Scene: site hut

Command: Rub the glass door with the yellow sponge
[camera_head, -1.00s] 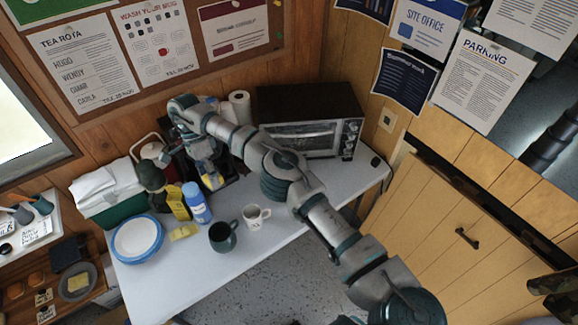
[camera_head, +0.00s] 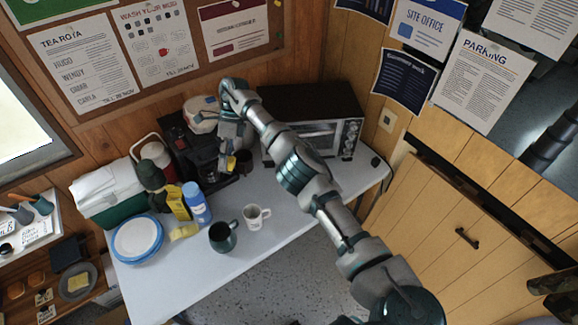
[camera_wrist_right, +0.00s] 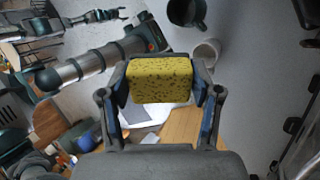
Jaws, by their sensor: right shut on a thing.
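My right gripper (camera_head: 231,157) is shut on the yellow sponge (camera_head: 231,163), above the back of the table and left of the toaster oven. In the right wrist view the sponge (camera_wrist_right: 160,78) sits squarely between the two fingers. The glass door (camera_head: 310,137) is the dark front of the oven. My right forearm covers part of its left side. The sponge is apart from the door in the head view. I cannot make out the door clearly in the right wrist view.
A coffee machine (camera_head: 190,150) stands left of the oven. A dark mug (camera_head: 223,237), a white mug (camera_head: 256,216), a blue bottle (camera_head: 196,204) and stacked plates (camera_head: 137,239) stand on the white table (camera_head: 290,212). Its front right part is clear.

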